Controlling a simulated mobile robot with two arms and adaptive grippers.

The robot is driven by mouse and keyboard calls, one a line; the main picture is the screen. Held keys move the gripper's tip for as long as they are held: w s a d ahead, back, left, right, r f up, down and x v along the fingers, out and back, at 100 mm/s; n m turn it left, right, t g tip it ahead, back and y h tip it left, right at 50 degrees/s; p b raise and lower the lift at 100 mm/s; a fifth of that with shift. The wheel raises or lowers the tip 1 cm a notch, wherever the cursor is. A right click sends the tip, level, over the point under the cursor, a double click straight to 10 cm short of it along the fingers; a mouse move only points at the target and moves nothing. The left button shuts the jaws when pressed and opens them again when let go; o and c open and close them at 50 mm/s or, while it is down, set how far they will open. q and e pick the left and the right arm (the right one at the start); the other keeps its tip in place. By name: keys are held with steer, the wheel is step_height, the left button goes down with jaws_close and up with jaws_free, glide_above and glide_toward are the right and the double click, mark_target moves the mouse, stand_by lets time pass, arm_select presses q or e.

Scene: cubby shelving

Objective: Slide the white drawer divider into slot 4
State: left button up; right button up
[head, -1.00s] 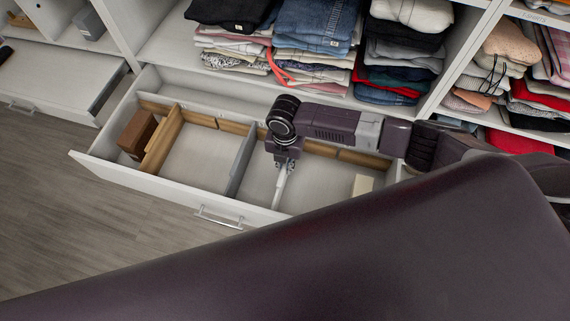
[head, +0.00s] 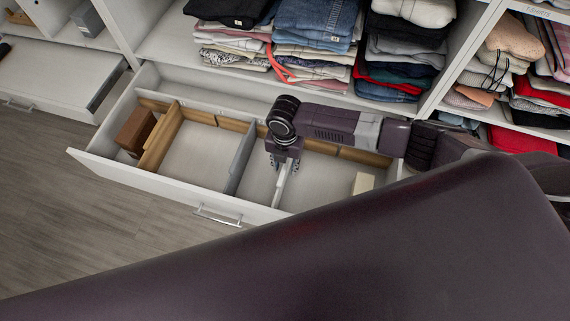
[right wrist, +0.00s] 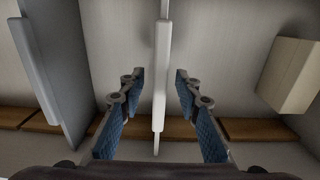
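The white drawer divider (head: 281,188) stands upright in the open drawer (head: 168,188), right of a grey divider (head: 238,166). In the right wrist view the white divider (right wrist: 161,75) runs between the fingers of my right gripper (right wrist: 160,78), with a gap on both sides. The right gripper (head: 282,166) is open and low over the drawer, around the divider's upper part. A wooden slotted rail (head: 233,125) runs along the drawer's back; the divider's end there is hidden by my gripper in the head view. My left gripper is not in view.
A wooden divider (head: 161,138) and a brown box (head: 136,133) are at the drawer's left end. A cream box (head: 363,183) lies right of the white divider. Folded clothes (head: 316,35) fill the shelves behind. My dark body part covers the lower right.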

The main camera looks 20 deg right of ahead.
steer(key=shift+r, duration=0.1)
step_height(320, 180, up, 12)
stand_by(0.5)
stand_by(0.5)
